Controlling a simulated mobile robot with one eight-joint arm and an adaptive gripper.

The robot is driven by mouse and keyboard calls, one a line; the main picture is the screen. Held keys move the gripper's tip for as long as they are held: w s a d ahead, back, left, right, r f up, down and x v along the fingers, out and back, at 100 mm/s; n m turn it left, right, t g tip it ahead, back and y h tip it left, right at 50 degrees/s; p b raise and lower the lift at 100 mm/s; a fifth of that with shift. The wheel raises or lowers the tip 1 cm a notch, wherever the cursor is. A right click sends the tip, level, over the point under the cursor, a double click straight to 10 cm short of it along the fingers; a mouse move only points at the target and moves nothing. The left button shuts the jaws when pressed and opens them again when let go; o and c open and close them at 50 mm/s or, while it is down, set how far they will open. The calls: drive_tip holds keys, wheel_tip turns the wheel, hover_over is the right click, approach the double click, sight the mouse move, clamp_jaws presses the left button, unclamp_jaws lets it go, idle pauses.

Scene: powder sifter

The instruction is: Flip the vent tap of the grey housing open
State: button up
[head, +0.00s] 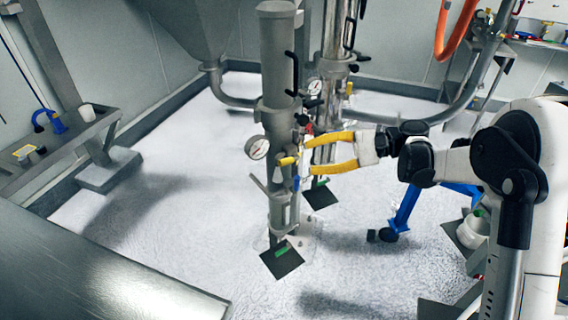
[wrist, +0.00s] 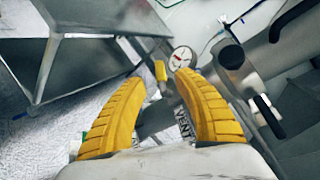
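The grey housing (head: 277,75) stands upright in the middle of the head view, with a round gauge (head: 257,147) on its left. A small yellow tap handle (head: 287,161) sticks out from it below the gauge. In the wrist view the yellow handle (wrist: 160,70) shows between my fingertips, just left of the gauge (wrist: 182,57). A "VENT" label (wrist: 183,122) is partly hidden by my right-hand finger. My gripper (head: 309,156) is open, its yellow fingers pointing left at the handle from the right. I cannot tell whether either finger touches it.
A shiny metal housing (head: 335,50) with its own gauge (head: 315,87) and yellow handle (head: 349,88) stands close behind. Black curved handles (head: 292,74) stick out near the column. A bench (head: 70,135) is at left, a blue stand (head: 405,212) at right. The white floor is mostly clear.

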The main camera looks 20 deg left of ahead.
sight(289, 161)
drive_tip(key=b+x, duration=0.1)
drive_tip(key=x, duration=0.6)
drive_tip(key=shift+a+f+b, duration=0.1)
drive_tip(key=shift+a+b, duration=0.1)
drive_tip(key=shift+b, duration=0.2)
clamp_jaws()
